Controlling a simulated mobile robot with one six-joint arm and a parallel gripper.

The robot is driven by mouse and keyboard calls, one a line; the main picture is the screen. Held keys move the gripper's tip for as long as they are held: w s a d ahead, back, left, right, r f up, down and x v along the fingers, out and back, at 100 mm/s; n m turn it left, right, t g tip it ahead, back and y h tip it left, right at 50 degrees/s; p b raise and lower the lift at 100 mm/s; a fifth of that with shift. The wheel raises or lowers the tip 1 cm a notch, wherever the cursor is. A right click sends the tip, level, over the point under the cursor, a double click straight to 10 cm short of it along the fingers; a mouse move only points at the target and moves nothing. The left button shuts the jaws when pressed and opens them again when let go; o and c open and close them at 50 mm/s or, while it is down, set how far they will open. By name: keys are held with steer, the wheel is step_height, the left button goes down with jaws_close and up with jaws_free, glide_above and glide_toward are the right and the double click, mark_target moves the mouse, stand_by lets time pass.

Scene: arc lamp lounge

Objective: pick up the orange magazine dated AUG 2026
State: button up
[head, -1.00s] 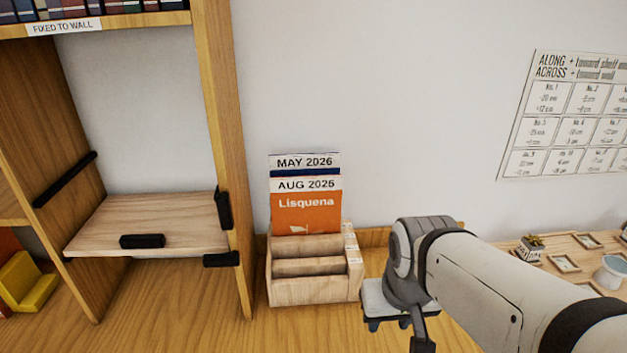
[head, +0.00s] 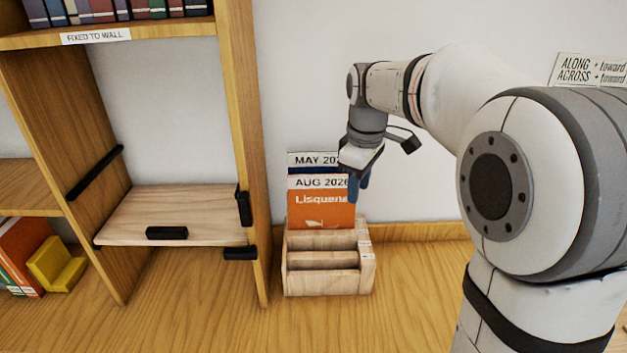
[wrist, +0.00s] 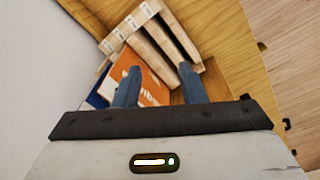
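The orange magazine (head: 318,210) labelled AUG 2026 stands upright in a slot of the wooden holder (head: 325,283), in front of the magazine labelled MAY 2026 (head: 308,159). My gripper (head: 357,188) points down at the right edge of both magazines and covers part of their labels. In the wrist view, my fingers (wrist: 160,84) are apart with nothing clearly held. The orange magazine (wrist: 152,88) shows below and partly between them; the left finger overlaps it. A blue edge (wrist: 97,100) of the rear magazine lies left of it. I cannot tell how far the fingertips are from the paper.
A wooden bookcase (head: 240,130) stands left of the holder, with a pale shelf board (head: 165,212) and black clips. A yellow bookend (head: 57,263) and books sit at lower left. The wall is close behind the holder. The holder's front slots look empty.

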mark_target(323, 175)
steer(key=w+a+n, duration=0.2)
steer(key=w, duration=0.1)
steer(key=w+a+r+n+p, duration=0.1)
steer(key=w+a+n, duration=0.1)
steer(key=w, duration=0.2)
steer(key=w+a+n+g+p, duration=0.1)
steer(key=w+a+n, duration=0.1)
steer(key=w, duration=0.1)
steer(key=shift+w+r, duration=0.2)
steer(key=shift+r, duration=0.1)
steer(key=shift+w+a+f+n, duration=0.1)
steer(key=shift+f+n, duration=0.15)
steer(key=shift+n, duration=0.05)
steer(key=f, duration=0.5)
steer(key=f+p, duration=0.1)
steer(key=f, duration=0.1)
steer(key=shift+a+f, duration=0.15)
steer(key=shift+a, duration=0.1)
steer(key=shift+c, duration=0.5)
jaws_close()
